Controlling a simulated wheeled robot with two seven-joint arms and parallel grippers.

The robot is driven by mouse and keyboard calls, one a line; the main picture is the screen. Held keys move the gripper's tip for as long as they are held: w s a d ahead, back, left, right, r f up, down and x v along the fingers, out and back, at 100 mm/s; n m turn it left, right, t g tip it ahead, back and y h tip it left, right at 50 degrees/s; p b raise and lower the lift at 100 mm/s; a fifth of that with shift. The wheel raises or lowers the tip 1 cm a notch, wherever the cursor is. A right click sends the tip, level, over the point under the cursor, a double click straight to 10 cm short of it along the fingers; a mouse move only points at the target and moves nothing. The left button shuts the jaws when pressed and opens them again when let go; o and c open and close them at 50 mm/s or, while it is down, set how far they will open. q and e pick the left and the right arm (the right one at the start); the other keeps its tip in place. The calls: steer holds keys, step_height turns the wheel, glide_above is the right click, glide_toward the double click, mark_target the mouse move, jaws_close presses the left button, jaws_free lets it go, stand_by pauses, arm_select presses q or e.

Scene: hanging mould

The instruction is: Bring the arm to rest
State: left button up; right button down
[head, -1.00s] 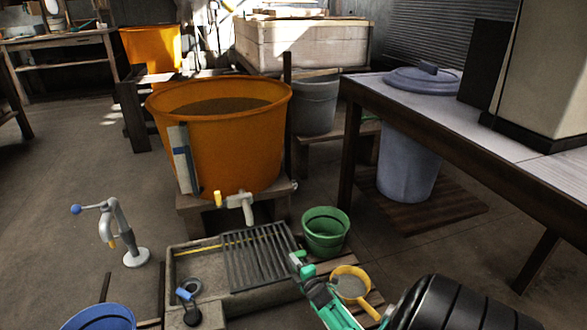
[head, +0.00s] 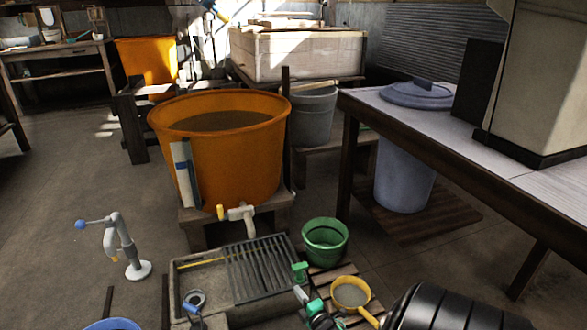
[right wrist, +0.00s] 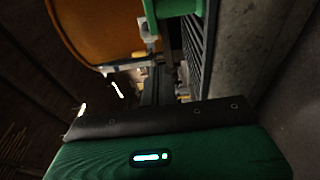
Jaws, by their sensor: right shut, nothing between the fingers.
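My right arm (head: 455,308) comes in black at the bottom right of the head view. Its green-and-dark right gripper (head: 302,284) is shut and empty. It shows in front of the right end of the grey trough (head: 207,262), near the yellow scoop (head: 351,293) and below the green bucket (head: 325,241). I cannot tell whether it touches anything. In the right wrist view my green gripper housing (right wrist: 165,155) fills the bottom, and the orange tub (right wrist: 100,30) is at upper left. My left gripper is not in view.
The orange tub (head: 238,160) with a white tap (head: 238,214) stands behind the trough. A grey-topped table (head: 440,118) is at the right. A white stand with a blue knob (head: 135,265) is at the left. Floor at far left is clear.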

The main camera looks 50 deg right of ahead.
steer(key=shift+s+a, duration=0.15)
steer(key=shift+s, duration=0.1)
